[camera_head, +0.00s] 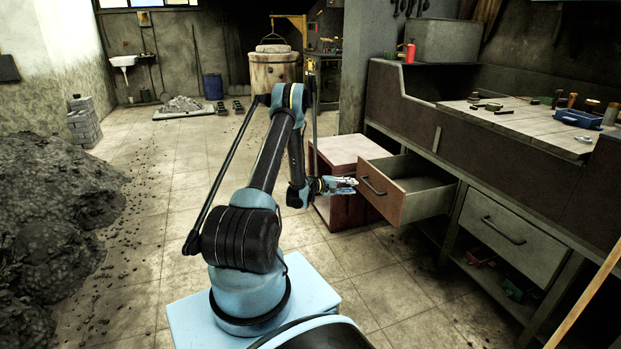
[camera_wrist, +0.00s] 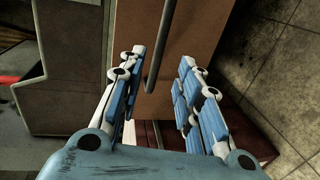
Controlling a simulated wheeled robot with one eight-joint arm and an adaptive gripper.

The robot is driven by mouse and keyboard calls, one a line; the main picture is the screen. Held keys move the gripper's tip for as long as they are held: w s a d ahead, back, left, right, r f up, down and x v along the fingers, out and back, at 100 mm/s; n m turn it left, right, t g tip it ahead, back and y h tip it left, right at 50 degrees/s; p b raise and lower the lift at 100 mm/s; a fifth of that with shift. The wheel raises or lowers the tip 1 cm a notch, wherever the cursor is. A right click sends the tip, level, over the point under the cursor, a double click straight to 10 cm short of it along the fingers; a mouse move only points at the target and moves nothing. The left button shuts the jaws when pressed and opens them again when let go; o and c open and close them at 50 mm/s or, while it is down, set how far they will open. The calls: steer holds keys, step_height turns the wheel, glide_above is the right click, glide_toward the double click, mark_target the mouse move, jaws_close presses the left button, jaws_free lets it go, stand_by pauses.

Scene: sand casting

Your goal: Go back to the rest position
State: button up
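My gripper (camera_head: 341,186) is at the end of my arm, just left of an open wooden drawer (camera_head: 391,199) under the workbench. In the wrist view my gripper (camera_wrist: 160,82) is open, its two blue and white fingers apart. The dark bar handle (camera_wrist: 157,55) of the drawer runs up from between the fingers in that picture. The handle also shows in the head view (camera_head: 374,186), close to the fingertips. I cannot tell whether any finger touches it. Nothing is held between the fingers.
A red cabinet with a pale top (camera_head: 341,150) stands behind my gripper. The workbench (camera_head: 480,135) runs along the right, with a shut drawer (camera_head: 505,233) nearer me. A dark sand heap (camera_head: 55,215) lies at left. The tiled floor (camera_head: 165,200) between is mostly clear.

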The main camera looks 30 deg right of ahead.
steer(key=w+a+r+t+y, duration=0.2)
steer(key=w+a+r, duration=0.2)
steer(key=a+r, duration=0.8)
steer(key=w+a+r+t+y, duration=0.2)
steer(key=w+a+r+y, duration=0.1)
steer(key=a+r, duration=0.85)
steer(key=s+a+r+t+y, duration=0.1)
steer(key=s+a+r+y, duration=0.15)
steer(key=a, duration=0.65)
steer(key=s+a+r+t+y, duration=0.1)
steer(key=s+a+r, duration=0.3)
steer(key=a, duration=0.5)
steer(key=s+a+f+n+y, duration=0.1)
steer(key=s+a+f+y, duration=0.2)
steer(key=s+a, duration=0.9)
steer(key=s+a+f+n+y, duration=0.1)
steer(key=s+a+f+y, duration=0.2)
steer(key=s+a, duration=1)
steer(key=shift+s+a+n+y, duration=0.25)
steer(key=shift+a+n+y, duration=0.15)
steer(key=shift+a, duration=0.75)
